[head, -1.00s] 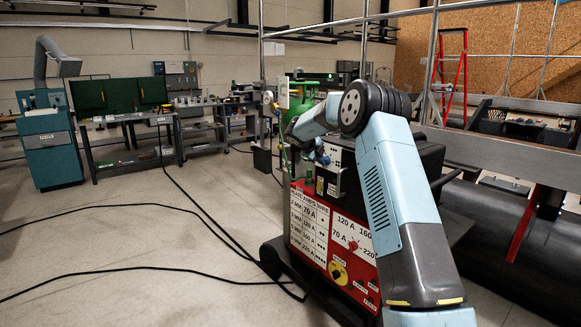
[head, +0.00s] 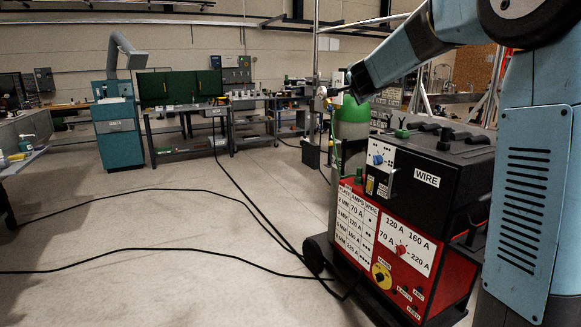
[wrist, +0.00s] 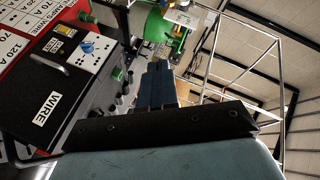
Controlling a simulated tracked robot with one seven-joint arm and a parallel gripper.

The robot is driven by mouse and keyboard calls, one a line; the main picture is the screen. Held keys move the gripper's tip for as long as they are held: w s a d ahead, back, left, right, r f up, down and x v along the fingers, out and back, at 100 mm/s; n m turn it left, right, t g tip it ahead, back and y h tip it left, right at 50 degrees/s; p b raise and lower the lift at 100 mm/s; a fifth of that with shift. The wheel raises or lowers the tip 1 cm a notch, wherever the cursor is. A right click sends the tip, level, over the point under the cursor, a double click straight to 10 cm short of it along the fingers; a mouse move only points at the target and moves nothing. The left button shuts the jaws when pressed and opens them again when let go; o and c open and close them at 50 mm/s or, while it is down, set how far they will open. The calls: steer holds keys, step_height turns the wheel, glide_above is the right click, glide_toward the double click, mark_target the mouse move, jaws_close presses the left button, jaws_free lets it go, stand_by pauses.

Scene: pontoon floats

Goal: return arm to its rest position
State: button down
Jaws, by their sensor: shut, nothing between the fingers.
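My gripper (wrist: 158,68) is in the middle of the wrist view, its dark fingers together with nothing between them. In the head view my blue arm rises at the right edge and its forearm reaches left, above the welding machine (head: 400,245). The gripper end there is small and dark against the background, in front of the area by the green cylinder (head: 352,118). The machine is red and black, with a WIRE label, a dial panel and a yellow knob; its right side is partly hidden by my arm.
The machine's black top also shows at the left in the wrist view, beside the gripper. A metal frame stands right of the gripper there. Black cables (head: 150,193) cross the open floor on the left. A teal cabinet (head: 122,135) and workbenches stand at the back.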

steer(key=s+a+f+n+g+y, duration=0.15)
steer(key=s+n, duration=0.25)
steer(key=s, duration=0.6)
steer(key=s+a+n+g+y, duration=0.2)
steer(key=s+a+n, duration=0.15)
steer(key=s, duration=0.75)
steer(key=s+d+f+n+g+h, duration=0.1)
steer(key=s+d+f+n+g, duration=0.1)
steer(key=s+f, duration=0.3)
steer(key=s+d+f+n+g, duration=0.1)
steer(key=s+f, duration=0.4)
steer(key=s, duration=0.9)
steer(key=s+d+f+n+g+h, duration=0.1)
steer(key=s+d+f+n+g, duration=0.1)
steer(key=s+d+f, duration=0.3)
steer(key=s+g, duration=0.1)
steer(key=s, duration=0.3)
steer(key=shift+s+n+h, duration=0.35)
steer(key=shift+s, duration=0.05)
steer(key=shift+d, duration=0.15)
